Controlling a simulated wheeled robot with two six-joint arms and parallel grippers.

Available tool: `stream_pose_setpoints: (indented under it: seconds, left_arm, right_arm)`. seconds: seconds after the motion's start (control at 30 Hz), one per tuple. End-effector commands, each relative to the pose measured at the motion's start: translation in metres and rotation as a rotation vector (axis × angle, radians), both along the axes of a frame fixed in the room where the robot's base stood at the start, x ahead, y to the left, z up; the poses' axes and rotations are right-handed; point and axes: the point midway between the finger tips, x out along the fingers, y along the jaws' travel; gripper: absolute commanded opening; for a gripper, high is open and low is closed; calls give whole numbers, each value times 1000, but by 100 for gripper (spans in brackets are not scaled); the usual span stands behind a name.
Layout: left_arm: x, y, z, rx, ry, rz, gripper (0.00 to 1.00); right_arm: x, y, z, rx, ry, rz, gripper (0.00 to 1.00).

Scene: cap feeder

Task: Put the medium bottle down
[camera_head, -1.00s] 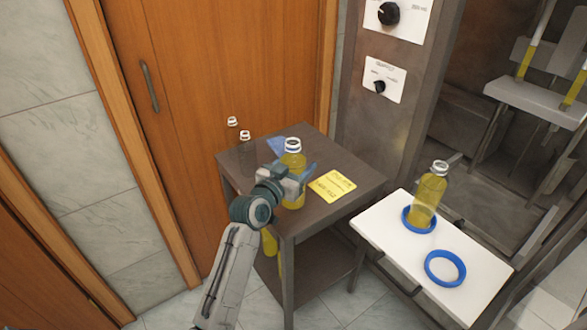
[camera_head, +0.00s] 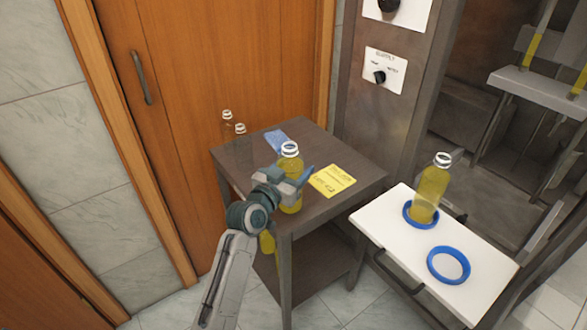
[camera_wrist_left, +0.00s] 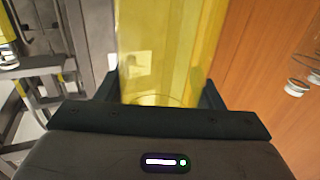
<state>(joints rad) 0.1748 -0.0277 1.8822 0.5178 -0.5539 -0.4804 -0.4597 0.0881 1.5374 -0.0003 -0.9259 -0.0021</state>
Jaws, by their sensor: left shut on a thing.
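The medium bottle (camera_head: 291,199), clear with yellow contents and a white neck ring, stands upright in my left gripper (camera_head: 296,180). The gripper is shut around its middle, over the front part of the dark table (camera_head: 345,190). I cannot tell whether the bottle's base touches the tabletop. In the left wrist view the yellow bottle (camera_wrist_left: 165,45) fills the space between the fingers. Another yellow bottle (camera_head: 431,190) stands in a blue ring on the white shelf (camera_head: 385,235) at the right. My right gripper is not in view.
A yellow note (camera_head: 332,180) lies right of the held bottle, and a blue item (camera_head: 277,139) behind it. Two clear bottles (camera_head: 240,129) show at the table's left. An empty blue ring (camera_head: 448,265) sits on the white shelf. Something yellow (camera_head: 267,242) shows below the tabletop.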

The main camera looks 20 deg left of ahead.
Motion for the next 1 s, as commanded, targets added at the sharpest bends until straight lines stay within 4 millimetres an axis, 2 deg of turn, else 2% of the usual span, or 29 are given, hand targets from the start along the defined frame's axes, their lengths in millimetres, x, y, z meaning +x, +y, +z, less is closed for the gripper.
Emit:
stream_pose_setpoints:
  seconds: [0.17, 0.2, 0.3, 0.7, 0.83, 1.0]
  left_arm:
    - [0, 0, -1, -1, -3, 0, 20]
    - [0, 0, -2, 0, 0, 0, 67]
    - [0, 0, -2, 0, 0, 0, 83]
    - [-2, 1, 0, 1, 1, 0, 83]
    - [-25, 7, -2, 2, 1, 0, 83]
    - [-63, 17, -2, 3, 1, 0, 83]
  right_arm:
    - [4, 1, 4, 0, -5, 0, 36]
    - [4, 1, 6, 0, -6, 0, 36]
    - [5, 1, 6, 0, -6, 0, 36]
    - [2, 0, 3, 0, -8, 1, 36]
    - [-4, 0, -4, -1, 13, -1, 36]
    - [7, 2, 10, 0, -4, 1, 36]
